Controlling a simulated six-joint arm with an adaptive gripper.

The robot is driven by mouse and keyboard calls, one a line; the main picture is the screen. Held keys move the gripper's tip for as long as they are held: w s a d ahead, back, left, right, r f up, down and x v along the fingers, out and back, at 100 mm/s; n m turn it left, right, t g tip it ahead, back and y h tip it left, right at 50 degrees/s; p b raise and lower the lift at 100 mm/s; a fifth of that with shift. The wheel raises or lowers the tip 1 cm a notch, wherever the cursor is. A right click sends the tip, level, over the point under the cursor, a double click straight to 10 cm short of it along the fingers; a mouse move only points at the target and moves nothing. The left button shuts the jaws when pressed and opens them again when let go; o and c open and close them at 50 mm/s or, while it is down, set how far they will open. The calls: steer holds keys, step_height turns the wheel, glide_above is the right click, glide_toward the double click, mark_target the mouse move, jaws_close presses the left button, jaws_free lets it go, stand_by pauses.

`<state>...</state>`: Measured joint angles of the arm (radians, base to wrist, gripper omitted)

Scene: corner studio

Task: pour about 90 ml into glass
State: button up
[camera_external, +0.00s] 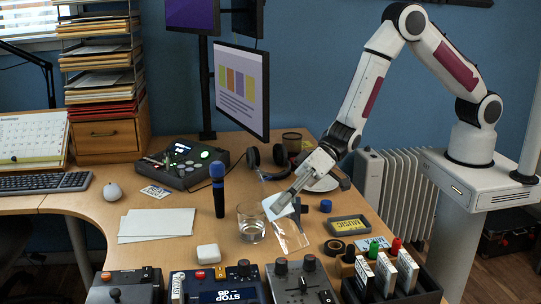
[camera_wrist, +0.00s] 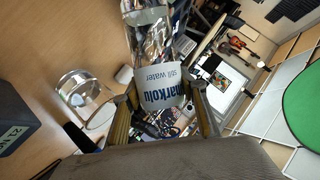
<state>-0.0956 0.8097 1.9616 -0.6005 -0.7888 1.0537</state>
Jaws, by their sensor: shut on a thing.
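My gripper (camera_external: 291,197) is shut on a clear bottle (camera_external: 290,235) with a white label, above the desk. In the wrist view the gripper (camera_wrist: 165,98) has one finger on each side of the bottle's label (camera_wrist: 162,85), which reads "still water". The bottle looks tilted; its mouth is hard to make out. A clear drinking glass (camera_external: 252,230) stands upright on the desk just left of the bottle, with some clear liquid low in it. The glass (camera_wrist: 72,88) also shows left of the bottle in the wrist view. I cannot see a stream between them.
A blue cap (camera_external: 326,206) lies right of the bottle. A microphone (camera_external: 219,192) stands upright left of the glass. A white block (camera_external: 208,254), a labelled tray (camera_external: 349,226), a tape roll (camera_external: 335,246) and control boxes (camera_external: 222,286) crowd the front. Paper (camera_external: 157,224) lies left.

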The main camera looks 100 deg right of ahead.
steer(key=shift+w+d+r+n+h, duration=0.1)
steer(key=shift+d+r+n+h, duration=0.1)
steer(key=shift+n+h, duration=0.15)
steer(key=shift+a, duration=0.1)
steer(key=shift+f+n+t+h, duration=0.35)
steer(key=shift+f+n, duration=0.1)
steer(key=shift+n, duration=0.1)
steer(key=shift+a+f+n+t+h, duration=0.1)
steer(key=shift+f+n+t+h, duration=0.15)
steer(key=shift+f+n+h, duration=0.25)
steer(key=shift+w+n+t+h, duration=0.15)
steer(key=shift+n+t+h, duration=0.65)
steer(key=shift+n, duration=0.4)
steer(key=shift+r, duration=0.15)
stand_by(0.7)
